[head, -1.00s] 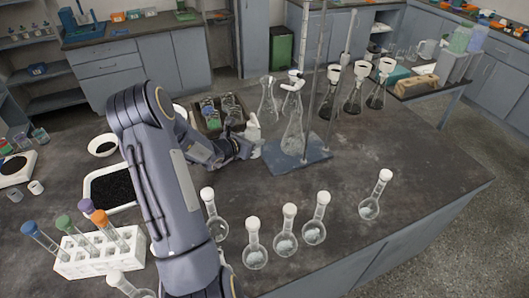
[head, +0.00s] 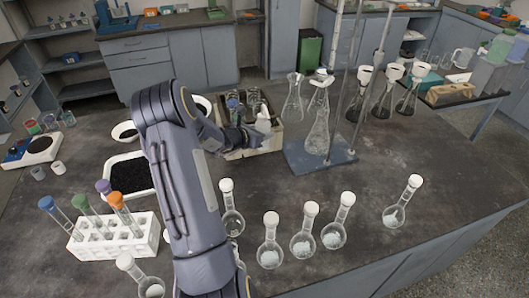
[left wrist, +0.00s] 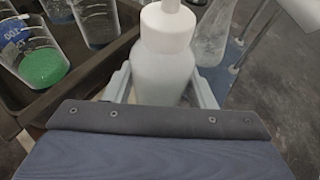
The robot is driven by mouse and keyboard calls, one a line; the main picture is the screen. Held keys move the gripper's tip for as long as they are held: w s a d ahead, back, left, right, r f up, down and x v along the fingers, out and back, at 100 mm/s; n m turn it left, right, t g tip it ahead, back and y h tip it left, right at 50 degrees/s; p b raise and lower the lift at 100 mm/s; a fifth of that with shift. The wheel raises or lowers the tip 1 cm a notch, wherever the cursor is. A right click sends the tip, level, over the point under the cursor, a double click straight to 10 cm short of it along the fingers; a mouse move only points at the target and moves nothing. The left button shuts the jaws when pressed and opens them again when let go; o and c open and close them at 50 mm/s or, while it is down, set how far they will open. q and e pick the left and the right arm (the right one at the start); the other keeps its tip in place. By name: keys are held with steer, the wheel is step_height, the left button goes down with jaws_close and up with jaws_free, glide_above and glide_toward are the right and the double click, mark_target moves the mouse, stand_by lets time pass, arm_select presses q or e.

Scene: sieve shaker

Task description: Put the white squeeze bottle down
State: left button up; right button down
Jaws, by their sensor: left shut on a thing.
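The white squeeze bottle (head: 263,124) is upright in my left gripper (head: 250,136), at the right part of a brown divided crate (head: 250,153). In the left wrist view the bottle (left wrist: 165,62) stands between the two pale fingers of the left gripper (left wrist: 163,88), which are shut on its body. The crate's dark wall (left wrist: 95,68) passes close on the left and behind the bottle. The bottle's base is hidden, so I cannot tell whether it touches a surface. My right gripper is not in view.
The blue stand base (head: 345,157) with a clear flask (head: 317,135) is close right of the bottle. A beaker with green contents (left wrist: 42,66) sits in the crate. Several round flasks (head: 303,243) stand at the front. The tabletop right of them is clear.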

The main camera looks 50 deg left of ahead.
arm_select(q)
steer(key=p, duration=0.1)
glide_above(262, 166)
step_height(262, 166, down, 9)
steer(key=shift+a+f, duration=0.15)
steer(key=shift+f, duration=0.15)
steer(key=shift+o, duration=0.8)
steer(key=shift+f+b, duration=0.1)
steer(key=shift+b, duration=0.2)
steer(key=shift+o, duration=0.9)
